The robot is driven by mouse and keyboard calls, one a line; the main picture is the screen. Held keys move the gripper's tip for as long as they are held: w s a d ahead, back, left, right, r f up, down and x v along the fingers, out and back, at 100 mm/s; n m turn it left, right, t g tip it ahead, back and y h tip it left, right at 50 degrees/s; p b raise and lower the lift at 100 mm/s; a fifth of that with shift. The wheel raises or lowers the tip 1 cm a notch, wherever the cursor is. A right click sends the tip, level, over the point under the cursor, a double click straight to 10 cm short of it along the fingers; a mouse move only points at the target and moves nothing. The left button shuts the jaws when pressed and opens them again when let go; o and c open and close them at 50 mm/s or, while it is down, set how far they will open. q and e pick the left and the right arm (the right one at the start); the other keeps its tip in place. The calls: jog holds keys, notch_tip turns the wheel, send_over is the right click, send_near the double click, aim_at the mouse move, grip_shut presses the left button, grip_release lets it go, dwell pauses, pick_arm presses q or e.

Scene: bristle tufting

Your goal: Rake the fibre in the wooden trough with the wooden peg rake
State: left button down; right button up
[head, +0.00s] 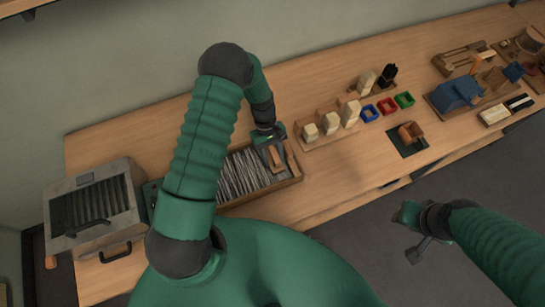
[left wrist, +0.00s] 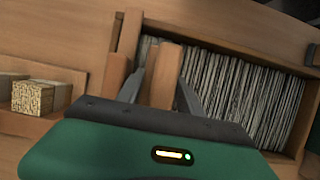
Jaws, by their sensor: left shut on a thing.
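The wooden trough (head: 262,191) lies on the bench, filled with pale grey fibre strands (head: 240,174); its wall (left wrist: 235,38) and the fibre (left wrist: 245,95) also show in the left wrist view. My left gripper (head: 272,140) is at the trough's right end, pointing down. In the left wrist view its fingers (left wrist: 160,88) are shut on an upright wooden piece (left wrist: 163,72), seemingly the wooden peg rake's handle. The rake's pegs are hidden. Another wooden upright (left wrist: 115,75) stands beside it. My right gripper (head: 412,217) hangs apart over the floor; its jaw opening is unclear.
A grey metal box with handles (head: 118,222) stands at the bench's left end. Right of the trough are pale blocks on wooden stands (head: 330,123), blue, red and green trays (head: 387,106) and a dark mat with a wooden piece (head: 408,138). Bare bench lies behind the trough.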

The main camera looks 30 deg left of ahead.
pick_arm(q)
jog(key=shift+s+a+r, duration=0.1)
jog(key=shift+s+a, duration=0.05)
jog(key=shift+s, duration=0.05)
jog(key=s+a, duration=0.1)
jog(key=s, duration=0.1)
jog(key=s+a+p, duration=0.1)
jog(key=s+a, duration=0.1)
jog(key=s+a+p, duration=0.1)
jog(key=s, duration=0.1)
jog(key=shift+s+a+r, duration=0.1)
jog(key=shift+s+a, duration=0.15)
jog(key=shift+a, duration=0.05)
jog(key=s+a, duration=0.4)
jog(key=s, duration=0.1)
jog(key=s+a+p, duration=0.1)
jog(key=s+a, duration=0.3)
jog(key=s, duration=0.1)
jog(key=s+a, duration=0.4)
jog(key=s, duration=0.1)
jog(key=shift+s+a, duration=0.15)
jog(key=shift+a, duration=0.25)
jog(key=shift+d, duration=0.2)
jog(key=shift+w+d+p, duration=0.3)
jog(key=shift+w+d, duration=0.1)
jog(key=shift+w, duration=0.2)
jog(key=shift+w+d, duration=0.35)
jog(key=shift+w, duration=0.3)
jog(key=shift+d, duration=0.1)
